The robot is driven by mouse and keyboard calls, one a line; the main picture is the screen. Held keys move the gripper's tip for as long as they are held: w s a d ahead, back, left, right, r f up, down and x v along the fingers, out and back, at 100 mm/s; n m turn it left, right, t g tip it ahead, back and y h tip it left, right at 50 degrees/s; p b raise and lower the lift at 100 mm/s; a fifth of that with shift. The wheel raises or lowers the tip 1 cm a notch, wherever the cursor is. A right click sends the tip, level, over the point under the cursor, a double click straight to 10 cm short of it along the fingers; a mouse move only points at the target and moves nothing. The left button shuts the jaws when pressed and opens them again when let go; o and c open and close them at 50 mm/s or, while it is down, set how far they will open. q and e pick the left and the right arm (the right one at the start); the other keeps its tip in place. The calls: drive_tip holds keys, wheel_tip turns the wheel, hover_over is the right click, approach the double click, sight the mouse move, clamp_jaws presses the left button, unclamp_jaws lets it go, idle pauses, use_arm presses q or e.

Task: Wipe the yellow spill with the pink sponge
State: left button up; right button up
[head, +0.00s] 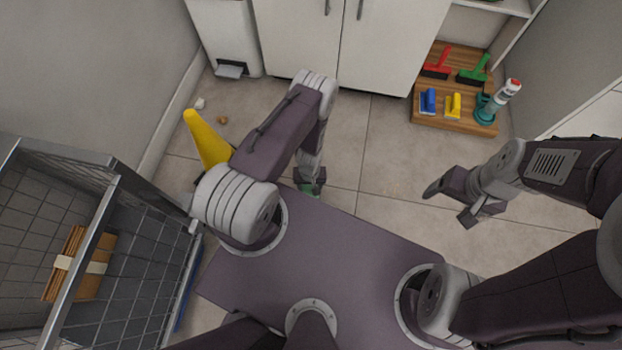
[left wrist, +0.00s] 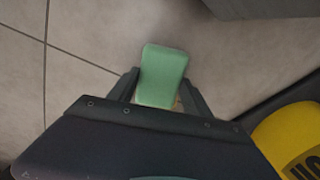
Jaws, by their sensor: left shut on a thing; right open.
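My left gripper (head: 309,186) is low over the floor tiles beside my base and is shut on a green sponge-like block (left wrist: 163,76). Only a small green bit of the block (head: 308,192) shows in the head view. In the left wrist view the block stands up between the two fingers. A small tan patch shows just below it, too hidden to identify. I see no pink sponge and no clear yellow spill in either view. My right gripper (head: 450,204) is open and empty over the floor at the right.
A yellow wet-floor cone (head: 206,138) stands left of my left arm; its edge shows in the left wrist view (left wrist: 290,135). A wire cart (head: 120,170) holds cardboard. Brushes and a bottle (head: 497,101) rest on a wooden board (head: 450,121). Small litter (head: 222,120) lies near the wall.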

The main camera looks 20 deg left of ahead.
use_arm(q)
drive_tip(key=shift+s+d+p, duration=0.25)
drive_tip(key=shift+s+p, duration=0.25)
drive_tip(key=shift+s, duration=0.7)
drive_tip(key=shift+w, duration=0.1)
drive_tip(key=shift+w+f+b, duration=0.1)
drive_tip(key=shift+w+b, duration=0.2)
drive_tip(key=shift+w, duration=0.05)
drive_tip(key=shift+w+a+b, duration=0.15)
drive_tip(key=shift+w+b, duration=0.1)
drive_tip(key=shift+w, duration=0.25)
drive_tip(key=shift+w+a+b, duration=0.15)
drive_tip(key=shift+w+b, duration=0.05)
drive_tip(key=shift+w, duration=0.3)
drive_tip(key=shift+w+a, duration=0.15)
drive_tip(key=shift+w, duration=0.45)
drive_tip(key=shift+w+a+f+b, duration=0.1)
drive_tip(key=shift+w+a+b, duration=0.1)
drive_tip(key=shift+w+b, duration=0.55)
drive_tip(key=shift+w+a+b, duration=0.2)
drive_tip(key=shift+w+b, duration=0.3)
drive_tip(key=shift+w, duration=0.45)
drive_tip(key=shift+w+a, duration=0.1)
drive_tip(key=shift+w, duration=0.35)
drive_tip(key=shift+r, duration=0.2)
wheel_tip(320, 180, up, 6)
drive_tip(key=p, duration=0.5)
drive_tip(key=shift+s+f, duration=0.1)
drive_tip(key=shift+s, duration=0.05)
